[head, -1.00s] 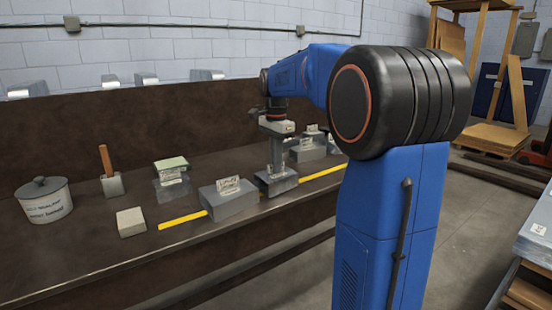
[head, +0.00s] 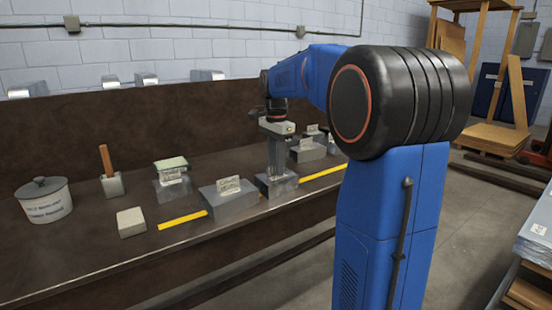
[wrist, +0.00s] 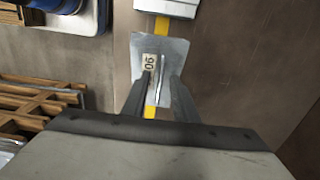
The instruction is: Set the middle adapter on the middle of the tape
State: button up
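The middle adapter (head: 277,187) is a grey sheet-metal piece on the bench, sitting across the line of the yellow tape (head: 320,174). In the wrist view the adapter (wrist: 150,58) shows a "06" label and a thin upright bright edge, with tape (wrist: 162,25) emerging beyond it and on the near side. My gripper (head: 277,168) is straight above it, pointing down. In the wrist view my gripper's fingers (wrist: 165,85) stand apart on either side of the upright edge, with gaps visible. The fingers partly hide the adapter.
A labelled grey adapter (head: 229,201) sits on the tape to the left, and another grey box (head: 307,153) stands behind right. A tan block (head: 131,222), a brush-like tool (head: 112,184), a white pot (head: 44,200) and a green-topped box (head: 172,187) stand further left.

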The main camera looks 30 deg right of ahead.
notch_tip(320, 180, up, 17)
jog(key=shift+r, duration=0.15)
dwell(0.5)
jog(key=s+a+f+n+t, duration=0.2)
jog(key=s+a+f+n, duration=0.8)
jog(key=s, duration=0.5)
jog(key=s+a+f+n+t, duration=0.1)
jog(key=s+a+f+n, duration=0.2)
jog(key=s+f, duration=0.4)
jog(key=s+a+f+n+t, duration=0.1)
jog(key=s+f+n, duration=0.3)
jog(key=s+f, duration=0.4)
notch_tip(320, 180, down, 5)
jog(key=shift+a+f+n+t, duration=0.1)
jog(key=shift+a+n+t, duration=0.25)
jog(key=shift+a, duration=0.55)
